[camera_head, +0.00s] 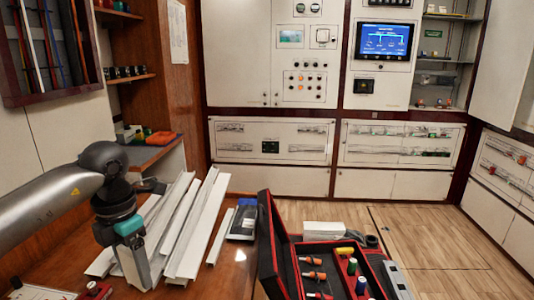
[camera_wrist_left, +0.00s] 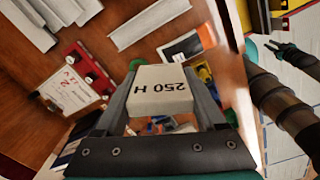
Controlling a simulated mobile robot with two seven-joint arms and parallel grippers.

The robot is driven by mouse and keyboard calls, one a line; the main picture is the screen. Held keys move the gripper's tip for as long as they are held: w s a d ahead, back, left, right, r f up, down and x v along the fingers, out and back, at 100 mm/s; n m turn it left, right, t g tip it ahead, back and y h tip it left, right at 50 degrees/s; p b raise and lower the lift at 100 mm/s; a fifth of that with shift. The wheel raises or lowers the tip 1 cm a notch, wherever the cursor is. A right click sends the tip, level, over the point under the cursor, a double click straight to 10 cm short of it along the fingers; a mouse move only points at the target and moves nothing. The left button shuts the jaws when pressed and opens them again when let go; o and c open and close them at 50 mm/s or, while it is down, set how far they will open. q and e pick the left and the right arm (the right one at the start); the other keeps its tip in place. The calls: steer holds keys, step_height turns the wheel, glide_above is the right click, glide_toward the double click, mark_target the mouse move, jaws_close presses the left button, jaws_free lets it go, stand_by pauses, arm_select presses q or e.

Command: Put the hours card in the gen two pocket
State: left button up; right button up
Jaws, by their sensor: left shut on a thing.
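My left gripper (camera_head: 140,272) is over the wooden bench at the lower left of the head view. In the left wrist view its two fingers (camera_wrist_left: 160,105) are shut on a white card (camera_wrist_left: 160,90) marked "250 H", printed upside down in that view. This looks like the hours card. The card is held clear of the bench. A red-edged white plate (camera_wrist_left: 72,88) with dark knobs and a handwritten mark with a 2 lies left of the gripper. I cannot tell for sure whether it is the gen two pocket.
White channel strips (camera_head: 200,225) lie on the bench beside the left gripper. A dark, white-labelled packet (camera_head: 243,222) lies to their right. An open red-lined case (camera_head: 282,255) with screwdrivers and small bottles stands at the right. Cabinets line the back wall; the wooden floor (camera_head: 430,235) is mostly clear.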

arm_select(q)
steer(key=m, duration=0.1)
steer(key=s+d+m, duration=0.1)
steer(key=m, duration=0.1)
steer(key=shift+d, duration=0.25)
steer(key=s+d+m, duration=0.4)
steer(key=m, duration=0.9)
steer(key=s+d+m, duration=0.4)
steer(key=s+m, duration=0.1)
steer(key=m, duration=0.9)
steer(key=shift+s+d+f, duration=0.25)
steer(key=shift+d+f, duration=0.05)
steer(key=shift+f, duration=0.15)
